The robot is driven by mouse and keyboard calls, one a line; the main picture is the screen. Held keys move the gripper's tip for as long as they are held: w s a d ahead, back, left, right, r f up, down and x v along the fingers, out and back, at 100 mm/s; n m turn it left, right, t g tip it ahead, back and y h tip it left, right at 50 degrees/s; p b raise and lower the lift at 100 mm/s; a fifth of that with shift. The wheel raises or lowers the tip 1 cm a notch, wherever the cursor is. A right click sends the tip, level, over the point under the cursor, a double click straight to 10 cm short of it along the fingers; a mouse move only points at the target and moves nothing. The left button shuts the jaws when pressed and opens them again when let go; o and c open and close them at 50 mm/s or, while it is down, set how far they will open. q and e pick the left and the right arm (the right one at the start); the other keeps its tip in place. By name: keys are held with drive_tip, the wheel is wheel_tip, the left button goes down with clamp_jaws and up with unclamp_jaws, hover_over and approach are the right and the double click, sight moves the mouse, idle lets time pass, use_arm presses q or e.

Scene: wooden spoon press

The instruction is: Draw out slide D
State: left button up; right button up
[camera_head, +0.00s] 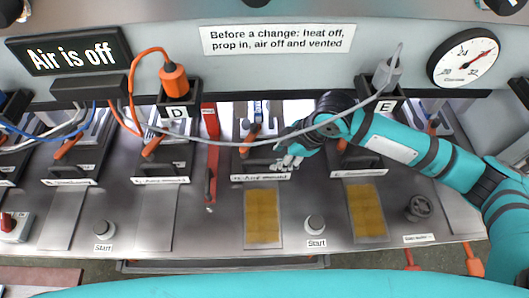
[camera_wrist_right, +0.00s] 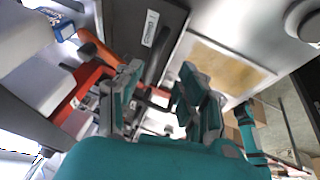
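A black sign with the letter D (camera_head: 178,112) hangs under an orange plug at the back wall. In the head view, a black slide with a dark handle and a white front label (camera_head: 261,177) lies on the bench right of the red bar; its lettering is too small to read surely. My right gripper (camera_head: 287,160) is at the right side of this slide's handle. In the right wrist view, my right gripper (camera_wrist_right: 158,92) has its fingers spread, with the black handle (camera_wrist_right: 158,58) just beyond them; I cannot tell whether they touch. My left gripper is out of view.
A red upright bar (camera_head: 210,150) stands left of the slide. An orange lever (camera_head: 249,140) rises behind it. Yellow-brown panels (camera_head: 263,218) (camera_head: 367,212) and a white button (camera_head: 316,224) lie in front. A grey cable loops above the bench. Another slide (camera_head: 358,173) lies right.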

sight(263, 160)
drive_tip(key=a+f, duration=0.1)
drive_tip(key=a, duration=0.1)
drive_tip(key=w+a+f+p, duration=0.1)
drive_tip(key=f, duration=0.1)
drive_tip(key=shift+w+a, duration=0.2)
drive_tip(key=shift+a, duration=0.15)
drive_tip(key=shift+w+a+f, duration=0.15)
drive_tip(key=shift+w+f, duration=0.05)
drive_tip(key=shift+f, duration=0.55)
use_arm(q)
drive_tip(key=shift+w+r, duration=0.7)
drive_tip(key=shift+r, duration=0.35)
use_arm(e)
clamp_jaws()
